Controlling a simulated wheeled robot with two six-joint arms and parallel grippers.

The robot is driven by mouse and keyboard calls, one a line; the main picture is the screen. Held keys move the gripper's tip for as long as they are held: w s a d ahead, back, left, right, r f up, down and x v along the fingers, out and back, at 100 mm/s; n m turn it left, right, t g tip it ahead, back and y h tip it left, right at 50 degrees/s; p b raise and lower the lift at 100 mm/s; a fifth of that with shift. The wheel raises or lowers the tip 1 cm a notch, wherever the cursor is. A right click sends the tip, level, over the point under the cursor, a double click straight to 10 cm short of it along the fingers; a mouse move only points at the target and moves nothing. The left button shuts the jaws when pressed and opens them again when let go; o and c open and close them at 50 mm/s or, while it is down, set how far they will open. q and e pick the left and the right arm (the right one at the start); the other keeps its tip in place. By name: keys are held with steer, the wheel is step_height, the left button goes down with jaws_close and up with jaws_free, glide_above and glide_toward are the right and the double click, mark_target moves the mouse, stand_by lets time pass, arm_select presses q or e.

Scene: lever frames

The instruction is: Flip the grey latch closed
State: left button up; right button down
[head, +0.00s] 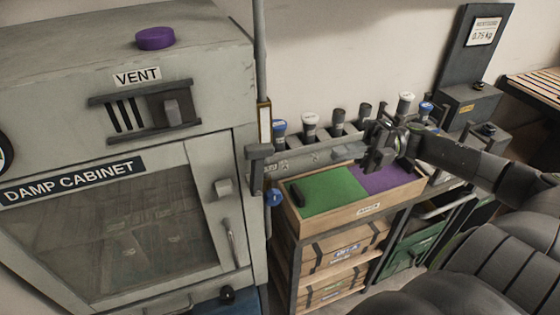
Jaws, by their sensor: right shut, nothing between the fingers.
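The grey latch (223,187) looks like the small grey block on the right side of the damp cabinet's door (213,218), above the bar handle (231,243). Its exact setting is too small to tell. The door looks closed. My right gripper (368,154) comes in from the right and is shut and empty. It is in front of the wall shelf and over the back of the green and purple tray, well to the right of the latch and apart from it. My left gripper is not in view.
A wooden tray (335,222) sits on a rack below my right gripper.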

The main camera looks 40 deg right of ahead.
steer(key=p, duration=0.4)
glide_toward(263, 166)
steer(key=x, duration=0.4)
steer(key=shift+w+a+f, duration=0.1)
steer(key=shift+w+a, duration=0.1)
steer(key=shift+w, duration=0.25)
steer(key=shift+w+a+f+p, duration=0.15)
steer(key=shift+a+p, duration=0.25)
steer(key=shift+a, duration=0.5)
